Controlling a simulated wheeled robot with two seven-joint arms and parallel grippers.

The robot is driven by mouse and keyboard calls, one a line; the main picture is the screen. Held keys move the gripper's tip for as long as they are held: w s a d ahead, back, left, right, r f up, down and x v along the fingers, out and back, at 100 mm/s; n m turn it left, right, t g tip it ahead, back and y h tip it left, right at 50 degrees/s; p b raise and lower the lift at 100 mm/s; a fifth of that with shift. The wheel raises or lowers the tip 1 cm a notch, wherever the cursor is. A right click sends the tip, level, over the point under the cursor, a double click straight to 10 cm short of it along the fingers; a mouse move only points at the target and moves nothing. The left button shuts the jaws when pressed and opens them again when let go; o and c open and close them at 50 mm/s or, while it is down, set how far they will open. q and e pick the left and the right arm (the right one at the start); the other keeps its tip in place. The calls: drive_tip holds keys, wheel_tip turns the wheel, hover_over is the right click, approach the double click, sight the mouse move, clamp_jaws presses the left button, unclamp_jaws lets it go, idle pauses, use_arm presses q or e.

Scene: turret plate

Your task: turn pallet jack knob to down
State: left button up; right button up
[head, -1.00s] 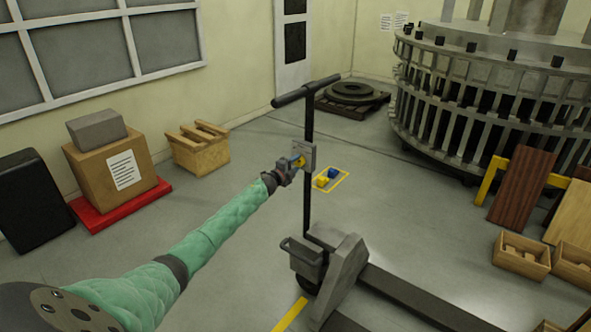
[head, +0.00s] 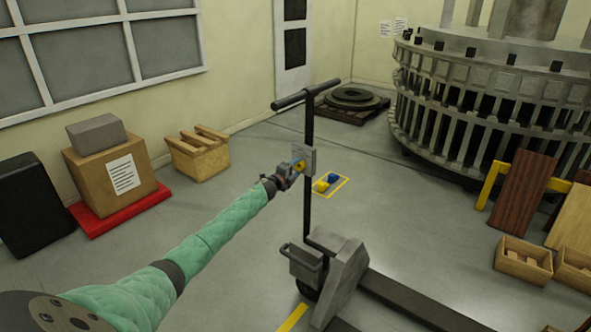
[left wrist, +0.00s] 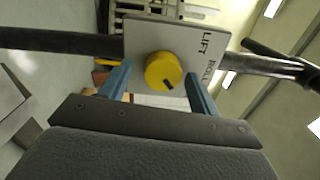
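The pallet jack (head: 345,270) stands in the middle of the head view, with its upright handle (head: 308,130) topped by a crossbar. A grey plate (head: 311,157) on the handle carries the yellow round knob (head: 299,165). In the left wrist view the knob (left wrist: 164,70) has a dark mark at its lower edge. The plate (left wrist: 140,38) reads LIFT and ROLL; no other label is readable. My left gripper (left wrist: 158,82) is open, its two blue fingers on either side of the knob with gaps showing. My right gripper is out of view.
A yellow-framed floor patch (head: 340,186) with yellow and blue items lies behind the handle. A cardboard box (head: 110,175) on a red base and a wooden crate (head: 198,153) stand left. A large slatted ring structure (head: 480,105) fills the back right. Open floor surrounds the jack.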

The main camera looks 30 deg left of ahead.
use_arm(q)
drive_tip(key=shift+a, duration=0.1)
drive_tip(key=s+b, duration=0.1)
drive_tip(key=s, duration=0.6)
drive_tip(key=shift+s+a, duration=0.2)
drive_tip(key=shift+s, duration=0.15)
idle(0.6)
